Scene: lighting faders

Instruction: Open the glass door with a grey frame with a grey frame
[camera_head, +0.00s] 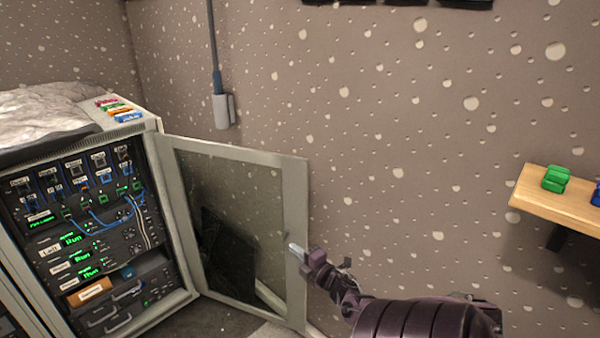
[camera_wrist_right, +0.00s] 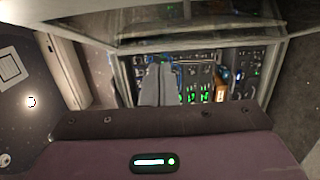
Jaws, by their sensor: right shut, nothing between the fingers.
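The glass door with a grey frame (camera_head: 295,215) stands swung well out from the rack cabinet (camera_head: 150,160), hinged on the cabinet's right side, so the cabinet front is uncovered. My right gripper (camera_head: 296,248) is shut and empty at the door's free edge, at about the lower-middle of its height. I cannot tell whether it touches the frame. In the right wrist view its two fingers (camera_wrist_right: 157,82) are together, with the rack equipment (camera_wrist_right: 205,75) beyond them and part of a grey frame above. My left gripper is not in view.
The rack holds several units with green displays (camera_head: 70,240) and blue cables. Small coloured blocks (camera_head: 118,108) and a crumpled grey sheet (camera_head: 45,108) lie on top. A wooden shelf (camera_head: 560,205) with a green object (camera_head: 556,178) is at the right. A speckled wall stands behind the door.

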